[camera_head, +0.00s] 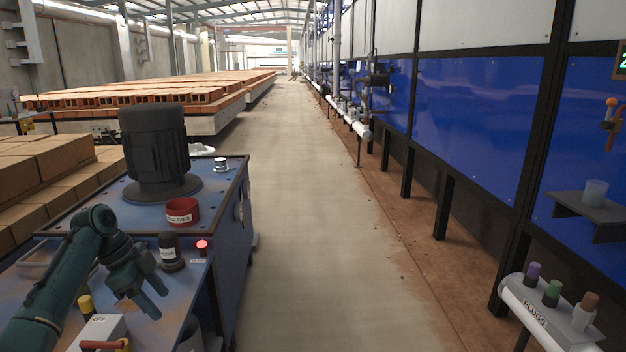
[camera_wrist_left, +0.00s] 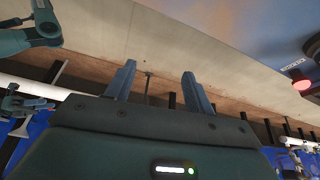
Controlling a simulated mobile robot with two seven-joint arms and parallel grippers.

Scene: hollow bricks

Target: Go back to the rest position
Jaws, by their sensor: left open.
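My left gripper (camera_head: 157,300) is open and empty above the blue machine top (camera_head: 215,185), near its front edge. Its two fingers, apart with nothing between them, also show in the left wrist view (camera_wrist_left: 158,68). A dark jar (camera_head: 170,252) with a light label stands just behind the gripper. A lit red button (camera_head: 202,246) is to the right of the jar. A red labelled bowl (camera_head: 182,212) sits farther back. Teal arm parts show at the left edge of the wrist view, but whether my right gripper's jaws are open cannot be made out.
A dark motor (camera_head: 155,150) stands on the machine. A white box marked OFF (camera_head: 98,332) with a red handle is at the lower left. A rack labelled PLUGS (camera_head: 540,312) and a shelf with a cup (camera_head: 595,192) are at right. The concrete aisle (camera_head: 310,220) is clear.

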